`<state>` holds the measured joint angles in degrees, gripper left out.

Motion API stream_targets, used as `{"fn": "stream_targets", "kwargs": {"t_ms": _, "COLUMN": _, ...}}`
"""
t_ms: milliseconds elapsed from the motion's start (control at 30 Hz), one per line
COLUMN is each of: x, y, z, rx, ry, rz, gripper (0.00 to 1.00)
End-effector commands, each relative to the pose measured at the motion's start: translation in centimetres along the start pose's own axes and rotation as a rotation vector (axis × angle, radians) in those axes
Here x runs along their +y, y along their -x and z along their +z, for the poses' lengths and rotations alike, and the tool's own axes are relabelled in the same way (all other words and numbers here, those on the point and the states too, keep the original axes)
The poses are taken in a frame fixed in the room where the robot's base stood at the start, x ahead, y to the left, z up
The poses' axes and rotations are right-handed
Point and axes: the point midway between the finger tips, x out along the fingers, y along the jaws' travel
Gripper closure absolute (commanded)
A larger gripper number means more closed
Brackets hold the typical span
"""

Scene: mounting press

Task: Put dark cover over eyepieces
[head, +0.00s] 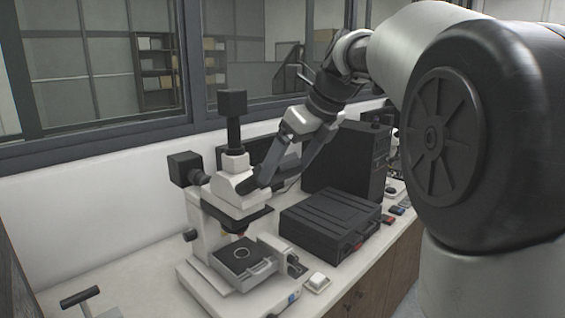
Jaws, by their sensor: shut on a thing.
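A white microscope (232,188) stands on the bench, with black blocks on its top and left side. My gripper (274,182) reaches down from the upper right to the right side of the microscope's head. Its long grey fingers are shut on the dark cover, which is hard to tell apart from the dark fingertips. The eyepieces are not clearly seen, hidden by the fingers and the head. I cannot tell whether the cover touches them or is around them.
A black case (330,222) lies right of the microscope, with a tall black box (345,162) behind it. Several small coloured items lie near the bench's right edge. A small white item (317,282) sits at the front edge. The bench left of the microscope is mostly clear.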

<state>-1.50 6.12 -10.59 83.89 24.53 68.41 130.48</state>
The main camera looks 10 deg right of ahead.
Motion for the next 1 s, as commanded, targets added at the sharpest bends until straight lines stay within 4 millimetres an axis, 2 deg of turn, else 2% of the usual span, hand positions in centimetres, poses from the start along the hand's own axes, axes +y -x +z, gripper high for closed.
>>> {"fn": "stream_targets", "kwargs": {"t_ms": 867, "x": 0.0, "y": -1.0, "z": 0.4, "rx": 0.000, "ry": 0.000, "rz": 0.000, "gripper": 0.35}}
{"fn": "stream_targets", "kwargs": {"t_ms": 900, "x": 0.0, "y": -1.0, "z": 0.4, "rx": 0.000, "ry": 0.000, "rz": 0.000, "gripper": 0.06}}
{"fn": "stream_targets", "kwargs": {"t_ms": 933, "x": 0.0, "y": -1.0, "z": 0.4, "rx": 0.000, "ry": 0.000, "rz": 0.000, "gripper": 0.01}}
{"fn": "stream_targets", "kwargs": {"t_ms": 1000, "x": 0.0, "y": -1.0, "z": 0.4, "rx": 0.000, "ry": 0.000, "rz": 0.000, "gripper": 0.00}}
